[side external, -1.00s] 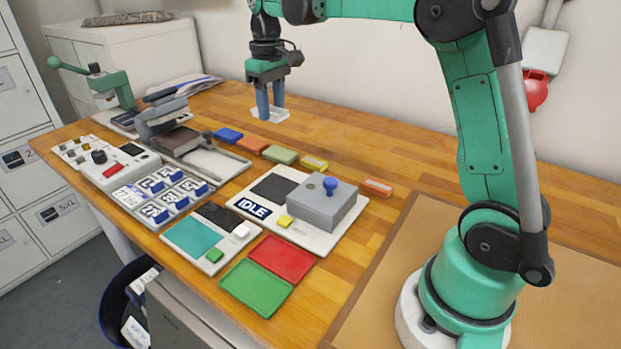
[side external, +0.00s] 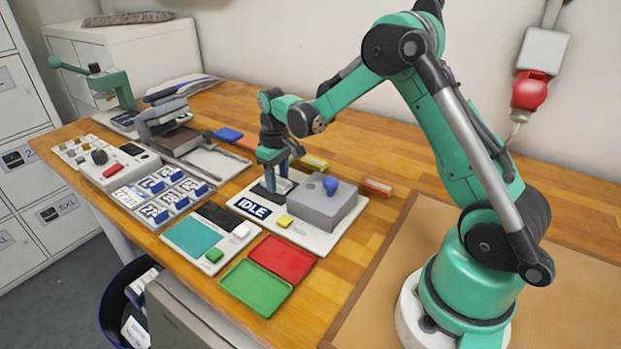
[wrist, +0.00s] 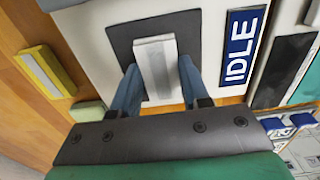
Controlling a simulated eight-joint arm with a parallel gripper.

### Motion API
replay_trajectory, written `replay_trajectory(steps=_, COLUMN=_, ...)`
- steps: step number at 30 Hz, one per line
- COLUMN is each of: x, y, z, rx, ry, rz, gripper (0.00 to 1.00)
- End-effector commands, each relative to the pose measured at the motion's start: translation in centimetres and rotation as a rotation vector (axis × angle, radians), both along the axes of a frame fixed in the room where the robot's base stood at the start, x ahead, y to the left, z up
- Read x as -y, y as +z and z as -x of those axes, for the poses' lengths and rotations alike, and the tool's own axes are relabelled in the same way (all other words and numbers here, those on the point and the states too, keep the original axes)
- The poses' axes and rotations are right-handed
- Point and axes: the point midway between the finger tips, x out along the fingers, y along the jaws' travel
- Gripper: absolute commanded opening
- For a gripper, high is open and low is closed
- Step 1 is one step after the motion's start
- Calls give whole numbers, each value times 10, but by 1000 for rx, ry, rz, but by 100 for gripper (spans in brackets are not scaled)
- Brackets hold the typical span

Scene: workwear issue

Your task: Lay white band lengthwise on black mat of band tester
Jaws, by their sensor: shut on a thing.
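The white band (wrist: 156,50) is between the two blue fingers of my gripper (wrist: 159,70), which is shut on it. The band is over the black mat (wrist: 120,38) of the band tester, with mat showing around its far end and sides in the wrist view. I cannot tell whether the band touches the mat. In the side external view my gripper (side external: 276,182) points down at the mat, hiding most of it and the band. The band tester (side external: 312,242) has a white base, an IDLE label (side external: 254,207), a yellow button (side external: 285,221) and a grey block (side external: 318,205) with a blue knob.
The grey block stands close to my gripper's right. Red (side external: 283,257) and green (side external: 256,287) trays lie in front, and a teal pad (side external: 193,238) is at left. Small coloured blocks, including a yellow one (wrist: 46,72), lie behind the tester.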

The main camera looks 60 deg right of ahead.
Motion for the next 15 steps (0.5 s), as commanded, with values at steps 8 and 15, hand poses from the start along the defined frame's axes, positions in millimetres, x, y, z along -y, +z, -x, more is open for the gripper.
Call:
replay_trajectory(steps=8, x=0, y=-3, z=0, rx=0, ry=0, rz=0, gripper=43)
replay_trajectory(steps=15, x=0, y=-2, z=0, rx=0, ry=0, rz=0, gripper=72)
